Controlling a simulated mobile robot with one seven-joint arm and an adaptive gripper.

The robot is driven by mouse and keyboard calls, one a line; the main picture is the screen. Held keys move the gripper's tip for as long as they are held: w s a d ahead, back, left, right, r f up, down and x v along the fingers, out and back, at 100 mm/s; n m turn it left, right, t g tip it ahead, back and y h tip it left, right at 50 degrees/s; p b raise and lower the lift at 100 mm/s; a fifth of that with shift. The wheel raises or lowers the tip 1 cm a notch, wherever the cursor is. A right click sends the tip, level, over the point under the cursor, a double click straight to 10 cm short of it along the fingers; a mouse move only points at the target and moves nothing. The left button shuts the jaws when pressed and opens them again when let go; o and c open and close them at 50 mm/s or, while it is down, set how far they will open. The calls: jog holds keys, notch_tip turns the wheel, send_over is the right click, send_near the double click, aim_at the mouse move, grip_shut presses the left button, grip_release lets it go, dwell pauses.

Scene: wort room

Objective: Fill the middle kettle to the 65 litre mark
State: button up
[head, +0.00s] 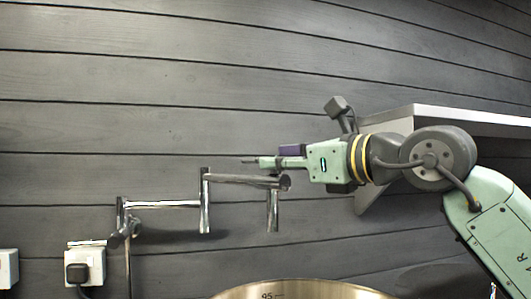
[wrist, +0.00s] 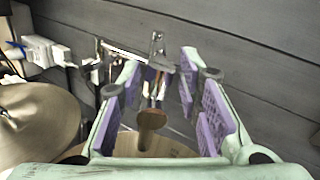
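The chrome jointed filler tap (head: 160,204) is fixed to the wall and folds out to the right. Its downward spout (head: 272,212) hangs over the rim of a metal kettle (head: 300,288), whose inside wall shows a "95" mark. My gripper (head: 268,162) is at the tap's outer end, just above the spout. In the wrist view my gripper (wrist: 163,68) is open, its purple pads well apart. Chrome tap parts (wrist: 157,50) and a brown rounded piece (wrist: 152,118) show between the fingers. I cannot tell whether a finger touches the tap. The kettle's water level is hidden.
A pale wall shelf (head: 450,115) stands behind my arm at the right. A white wall socket with a black plug (head: 85,267) is at lower left. Another rounded metal vessel (wrist: 38,120) shows at the left of the wrist view. The wall above is clear.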

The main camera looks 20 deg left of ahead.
jog(key=shift+p+x, duration=0.5)
jog(key=shift+x, duration=1.65)
jog(key=shift+c, duration=0.2)
jog(key=shift+a, duration=0.15)
jog(key=c, duration=0.7)
grip_shut()
